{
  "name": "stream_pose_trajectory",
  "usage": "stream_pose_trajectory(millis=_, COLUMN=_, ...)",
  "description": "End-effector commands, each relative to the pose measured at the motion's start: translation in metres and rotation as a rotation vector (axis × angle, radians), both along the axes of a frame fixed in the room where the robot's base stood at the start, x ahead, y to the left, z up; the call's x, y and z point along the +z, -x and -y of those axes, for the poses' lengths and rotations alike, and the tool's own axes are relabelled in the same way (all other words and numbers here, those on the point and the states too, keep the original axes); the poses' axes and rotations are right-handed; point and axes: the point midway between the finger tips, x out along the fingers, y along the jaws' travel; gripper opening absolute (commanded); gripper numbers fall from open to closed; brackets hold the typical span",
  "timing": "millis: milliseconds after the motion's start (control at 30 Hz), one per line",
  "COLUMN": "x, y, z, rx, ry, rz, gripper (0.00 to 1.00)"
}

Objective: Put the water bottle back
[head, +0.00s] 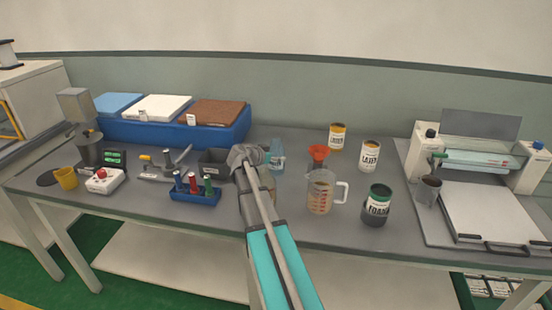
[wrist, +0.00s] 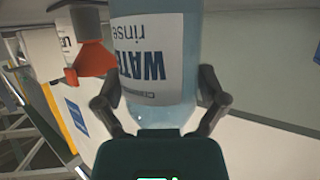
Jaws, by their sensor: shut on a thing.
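The water bottle (head: 277,158) is pale blue and clear, with a white label, and stands just right of my gripper in the head view. My gripper (head: 264,155) is shut on it, above the middle of the bench. In the wrist view the bottle (wrist: 155,75) fills the space between the two fingers (wrist: 160,105), and its label reads "WATER rinse" upside down.
A red funnel (head: 319,153) and a measuring jug (head: 320,192) stand close on the right, with several cans (head: 376,206) beyond. A blue rack of coloured tools (head: 194,192) and a dark bin (head: 214,164) are on the left. A container behind my arm is partly hidden.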

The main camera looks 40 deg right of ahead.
Motion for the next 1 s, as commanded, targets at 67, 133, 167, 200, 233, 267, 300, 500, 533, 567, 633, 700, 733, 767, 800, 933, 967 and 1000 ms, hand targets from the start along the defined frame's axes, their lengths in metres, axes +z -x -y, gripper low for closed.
stream_pose_trajectory(millis=67, x=0.0006, y=-0.0001, z=-0.0001, rx=0.0, ry=0.0, rz=0.0, gripper=0.3)
stream_pose_trajectory(millis=133, x=0.0006, y=-0.0001, z=-0.0002, rx=0.0, ry=0.0, rz=0.0, gripper=0.3)
stream_pose_trajectory(millis=167, x=0.0006, y=-0.0001, z=-0.0002, rx=0.0, ry=0.0, rz=0.0, gripper=0.3)
stream_pose_trajectory(millis=200, x=0.0004, y=-0.0002, z=-0.0003, rx=0.0, ry=0.0, rz=0.0, gripper=0.3)
stream_pose_trajectory(millis=233, x=-0.0001, y=-0.0002, z=-0.0003, rx=0.0, ry=0.0, rz=0.0, gripper=0.3)
stream_pose_trajectory(millis=267, x=-0.001, y=-0.0003, z=-0.0003, rx=0.0, ry=0.0, rz=0.0, gripper=0.3)
stream_pose_trajectory(millis=300, x=-0.0021, y=-0.0002, z=-0.0004, rx=0.0, ry=0.0, rz=0.0, gripper=0.3)
stream_pose_trajectory(millis=500, x=-0.0023, y=-0.0002, z=-0.0005, rx=0.001, ry=0.0, rz=0.0, gripper=1.0)
stream_pose_trajectory(millis=533, x=-0.0023, y=-0.0002, z=-0.0005, rx=0.001, ry=0.0, rz=0.0, gripper=1.0)
stream_pose_trajectory(millis=567, x=-0.0023, y=-0.0003, z=-0.0006, rx=0.001, ry=0.0, rz=0.0, gripper=1.0)
stream_pose_trajectory(millis=633, x=-0.0023, y=-0.0003, z=-0.0006, rx=0.001, ry=0.0, rz=0.0, gripper=1.0)
stream_pose_trajectory(millis=700, x=-0.0023, y=-0.0003, z=-0.0006, rx=0.001, ry=0.0, rz=0.0, gripper=1.0)
stream_pose_trajectory(millis=733, x=-0.0023, y=-0.0003, z=-0.0007, rx=0.001, ry=0.0, rz=0.0, gripper=1.0)
stream_pose_trajectory(millis=767, x=-0.0022, y=-0.0003, z=-0.0007, rx=0.001, ry=0.0, rz=0.0, gripper=1.0)
stream_pose_trajectory(millis=800, x=-0.0021, y=-0.0004, z=-0.0007, rx=0.001, ry=0.0, rz=0.0, gripper=1.0)
stream_pose_trajectory(millis=933, x=-0.0004, y=-0.0004, z=-0.0007, rx=0.001, ry=0.0, rz=0.0, gripper=1.0)
stream_pose_trajectory(millis=967, x=0.0005, y=-0.0004, z=-0.0007, rx=0.001, ry=0.0, rz=0.0, gripper=1.0)
stream_pose_trajectory(millis=1000, x=0.0018, y=-0.0004, z=-0.0007, rx=0.001, ry=0.0, rz=0.0, gripper=1.0)
